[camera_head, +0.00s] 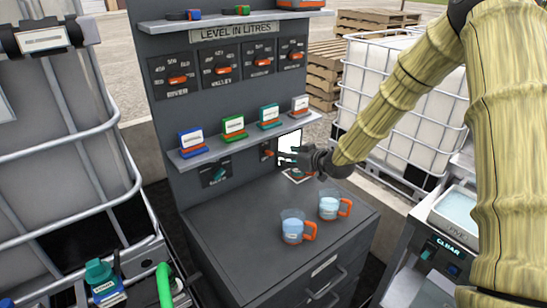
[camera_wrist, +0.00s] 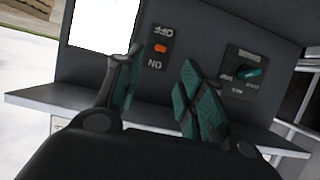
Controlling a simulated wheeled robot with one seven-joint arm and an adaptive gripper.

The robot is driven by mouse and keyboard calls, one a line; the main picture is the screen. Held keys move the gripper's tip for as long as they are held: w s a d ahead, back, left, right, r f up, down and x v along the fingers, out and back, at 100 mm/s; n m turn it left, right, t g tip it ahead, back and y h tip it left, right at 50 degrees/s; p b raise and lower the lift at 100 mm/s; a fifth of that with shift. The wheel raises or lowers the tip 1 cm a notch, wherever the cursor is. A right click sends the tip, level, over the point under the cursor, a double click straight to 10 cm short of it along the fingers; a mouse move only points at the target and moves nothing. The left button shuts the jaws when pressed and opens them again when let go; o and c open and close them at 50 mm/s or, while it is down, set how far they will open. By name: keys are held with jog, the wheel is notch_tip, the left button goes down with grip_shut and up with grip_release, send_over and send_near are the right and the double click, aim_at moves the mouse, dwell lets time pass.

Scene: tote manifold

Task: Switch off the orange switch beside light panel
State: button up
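The orange switch (camera_head: 267,151) sits on a small dark plate on the grey back panel, left of the white lit light panel (camera_head: 289,142). In the wrist view the orange switch (camera_wrist: 161,48) lies between the inverted words OFF above and ON below; its setting is too small to tell. The light panel (camera_wrist: 103,22) is bright white at the upper left there. My gripper (camera_head: 287,156) is in front of the light panel in the head view. In the wrist view my gripper (camera_wrist: 160,82) has its teal-padded fingers apart and empty, with the switch beyond the gap, untouched.
A teal rotary knob (camera_wrist: 250,73) is on the same panel. A shelf (camera_head: 240,141) with several coloured blocks hangs above the switch. Two jugs of water (camera_head: 293,226) (camera_head: 330,205) stand on the grey counter (camera_head: 238,212). A caged tank (camera_head: 402,100) stands behind my arm.

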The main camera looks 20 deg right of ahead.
aim_at(272, 153)
jog(key=shift+p+x, duration=1.5)
jog(key=shift+x, duration=3.6)
grip_shut()
